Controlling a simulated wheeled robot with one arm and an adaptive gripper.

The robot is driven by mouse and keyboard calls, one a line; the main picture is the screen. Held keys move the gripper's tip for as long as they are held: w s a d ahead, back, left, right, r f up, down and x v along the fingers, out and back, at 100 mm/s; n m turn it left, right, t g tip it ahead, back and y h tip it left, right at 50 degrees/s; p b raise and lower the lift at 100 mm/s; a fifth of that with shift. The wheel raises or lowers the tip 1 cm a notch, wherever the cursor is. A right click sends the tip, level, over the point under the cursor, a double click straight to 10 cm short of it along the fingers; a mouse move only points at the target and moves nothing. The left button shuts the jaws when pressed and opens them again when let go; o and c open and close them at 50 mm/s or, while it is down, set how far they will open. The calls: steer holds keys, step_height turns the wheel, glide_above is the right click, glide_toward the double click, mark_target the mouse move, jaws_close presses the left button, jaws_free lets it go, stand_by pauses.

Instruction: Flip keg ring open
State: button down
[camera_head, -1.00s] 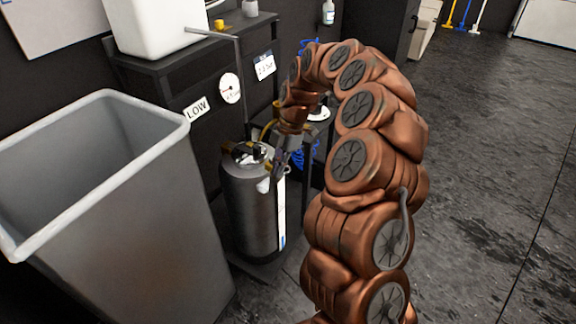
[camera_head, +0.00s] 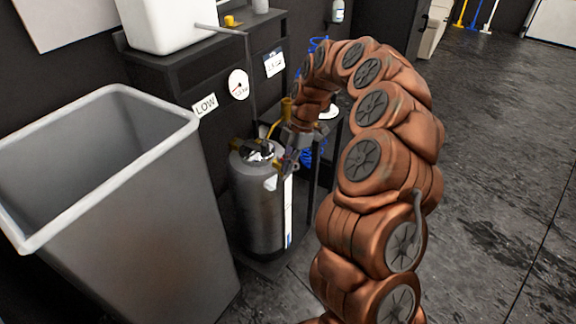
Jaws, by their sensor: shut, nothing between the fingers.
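A grey metal keg (camera_head: 256,205) stands upright on a dark low base between the bin and my arm. Fittings sit on its top (camera_head: 258,152), with silver and yellow-brass parts. The ring on the keg is too small to make out, so I cannot tell how it lies. My gripper (camera_head: 284,164) is at the right side of the keg's top, pointing down, close to the rim. It is shut and holds nothing. I cannot tell whether it touches the keg.
A large grey bin (camera_head: 170,215) stands left of the keg. Behind is a dark cabinet (camera_head: 170,75) with a LOW sign (camera_head: 205,105), a round gauge (camera_head: 238,84) and a white container (camera_head: 165,25) on top. Open floor (camera_head: 490,150) lies to the right.

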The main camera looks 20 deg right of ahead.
step_height(320, 180, up, 10)
steer(key=shift+a+f+p, duration=0.25)
steer(key=shift+a+p, duration=0.05)
steer(key=shift+p, duration=0.05)
stand_by(0.7)
steer(key=shift+s, duration=0.1)
steer(key=s+a+r+m+h, duration=0.1)
steer(key=s+a+r+m, duration=0.1)
steer(key=s+a+m, duration=0.4)
steer(key=s+a+r+m, duration=0.2)
steer(key=s+a, duration=0.1)
steer(key=s, duration=0.6)
steer(key=s+d+f+m+g+h, duration=0.1)
steer(key=s+f+m, duration=0.2)
steer(key=s+m, duration=0.55)
steer(key=s+d+f+m+h, duration=0.15)
steer(key=s+m, duration=0.35)
steer(key=s, duration=0.7)
step_height(320, 180, up, 23)
steer(key=s+p, duration=0.1)
steer(key=p, duration=2.1)
steer(key=shift+s+f+p, duration=0.15)
steer(key=shift+f+p, duration=0.05)
steer(key=shift+p, duration=0.15)
